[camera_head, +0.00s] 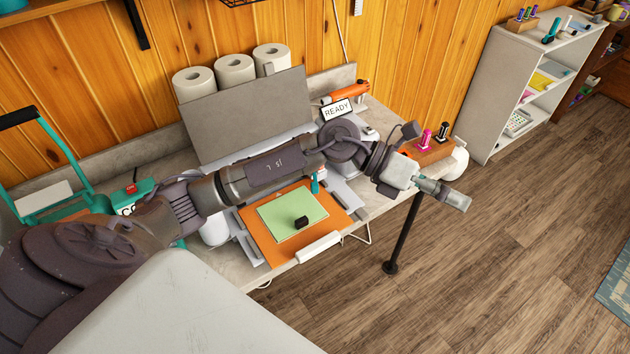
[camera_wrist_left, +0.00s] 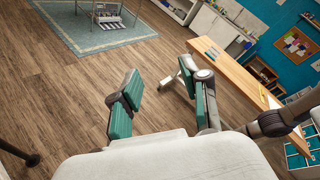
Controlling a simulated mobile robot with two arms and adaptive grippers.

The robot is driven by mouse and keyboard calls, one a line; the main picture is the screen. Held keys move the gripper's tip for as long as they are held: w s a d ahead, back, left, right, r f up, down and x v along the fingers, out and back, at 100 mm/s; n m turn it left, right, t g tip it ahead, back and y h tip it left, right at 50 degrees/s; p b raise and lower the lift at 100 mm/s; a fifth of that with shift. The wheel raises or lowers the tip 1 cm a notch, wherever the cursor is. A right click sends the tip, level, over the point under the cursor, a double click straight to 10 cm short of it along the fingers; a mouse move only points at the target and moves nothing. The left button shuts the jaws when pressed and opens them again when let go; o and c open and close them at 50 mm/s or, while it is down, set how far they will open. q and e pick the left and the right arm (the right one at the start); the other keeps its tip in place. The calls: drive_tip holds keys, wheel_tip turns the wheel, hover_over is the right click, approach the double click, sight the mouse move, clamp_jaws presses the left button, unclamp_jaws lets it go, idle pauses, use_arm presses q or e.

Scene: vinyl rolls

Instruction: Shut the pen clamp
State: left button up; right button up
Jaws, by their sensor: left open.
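The cutting machine (camera_head: 250,108), with its grey lid raised, stands on the bench behind my left arm. A small READY screen (camera_head: 337,111) shows at its right end. My arm crosses in front of the machine's middle, and I cannot make out the pen clamp. A small teal part (camera_head: 316,184) shows just below my arm; I cannot tell what it is. My left gripper (camera_head: 458,200) is past the bench's right edge, over the floor. In the wrist view its teal fingers (camera_wrist_left: 165,92) are apart with nothing between them. My right gripper is not in view.
An orange mat (camera_head: 262,240) with a green sheet (camera_head: 275,220) and a small black object (camera_head: 301,222) lies before the machine. A wooden block (camera_head: 432,152) with pink and black pens stands near my gripper. White rolls (camera_head: 235,70) stand behind. Open floor lies right.

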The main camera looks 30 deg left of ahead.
use_arm(q)
drive_tip(key=w+a+f+m+g+y, duration=0.25)
drive_tip(key=a+f+y, duration=0.35)
drive_tip(key=a, duration=0.4)
wheel_tip(320, 180, up, 2)
drive_tip(key=y, duration=0.9)
hover_over(315, 184)
drive_tip(key=shift+g, duration=0.25)
wheel_tip(315, 184, down, 12)
drive_tip(key=p, duration=0.4)
drive_tip(key=shift+f, duration=0.75)
clamp_jaws()
